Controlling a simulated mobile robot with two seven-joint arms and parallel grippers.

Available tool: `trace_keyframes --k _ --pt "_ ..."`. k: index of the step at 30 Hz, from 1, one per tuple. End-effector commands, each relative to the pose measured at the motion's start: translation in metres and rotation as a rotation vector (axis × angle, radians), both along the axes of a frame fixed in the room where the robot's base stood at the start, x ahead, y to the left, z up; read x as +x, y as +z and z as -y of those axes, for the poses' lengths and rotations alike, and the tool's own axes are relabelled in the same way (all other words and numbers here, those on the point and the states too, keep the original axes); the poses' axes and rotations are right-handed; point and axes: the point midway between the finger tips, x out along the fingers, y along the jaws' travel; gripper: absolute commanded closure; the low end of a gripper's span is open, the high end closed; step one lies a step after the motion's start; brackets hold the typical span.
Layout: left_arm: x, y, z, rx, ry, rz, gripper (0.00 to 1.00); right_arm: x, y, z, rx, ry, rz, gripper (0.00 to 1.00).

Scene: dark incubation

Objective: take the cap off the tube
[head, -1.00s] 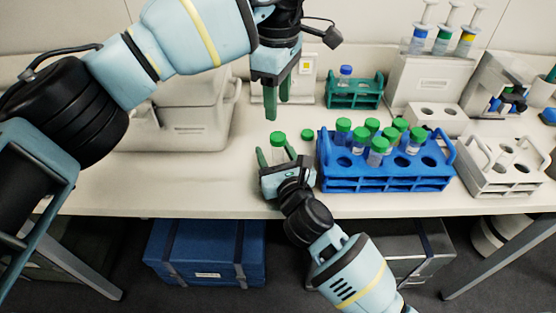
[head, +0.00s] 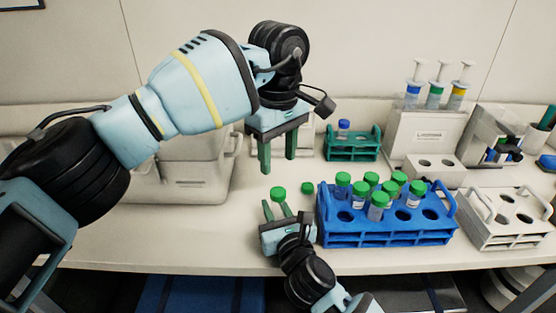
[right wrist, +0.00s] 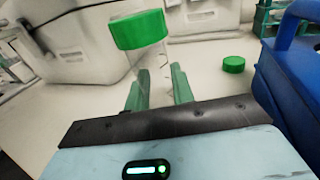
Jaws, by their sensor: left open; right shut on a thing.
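The fingers and the cap hide much of the tube in the head view. My left gripper (head: 278,165) is open and empty, pointing down above the cap, with a small gap between its fingertips and the cap.
A loose green cap (head: 307,188) lies on the bench left of the blue rack (head: 385,232), which holds several green-capped tubes. A teal rack (head: 351,153) stands behind, a white rack (head: 510,232) at the right. A large pale case (head: 185,175) stands behind left.

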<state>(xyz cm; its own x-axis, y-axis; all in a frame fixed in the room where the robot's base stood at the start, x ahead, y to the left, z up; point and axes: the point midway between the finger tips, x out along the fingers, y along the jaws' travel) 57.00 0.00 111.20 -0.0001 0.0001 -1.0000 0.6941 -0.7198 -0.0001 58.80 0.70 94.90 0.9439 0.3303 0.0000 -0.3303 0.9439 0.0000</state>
Motion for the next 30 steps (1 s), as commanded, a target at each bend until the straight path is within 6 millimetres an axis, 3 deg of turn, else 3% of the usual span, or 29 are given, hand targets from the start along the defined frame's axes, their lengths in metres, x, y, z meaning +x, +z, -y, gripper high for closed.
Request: trace_keyframes --k 9,15,25,30 --pt "0.000 0.000 0.000 0.000 -0.500 0.000 0.52 0.000 0.000 0.000 0.000 0.000 0.000 1.00" --pt "0.000 0.000 0.000 0.000 -0.699 0.000 0.52 0.000 0.000 0.000 0.000 0.000 0.000 1.00" --pt "0.000 -0.001 0.000 0.000 -0.770 0.000 0.52 0.000 0.000 0.000 0.000 0.000 -0.001 1.00" --pt "0.000 -0.013 0.000 -0.001 -0.769 -0.002 0.52 0.000 0.000 0.000 0.000 0.000 0.000 1.00"
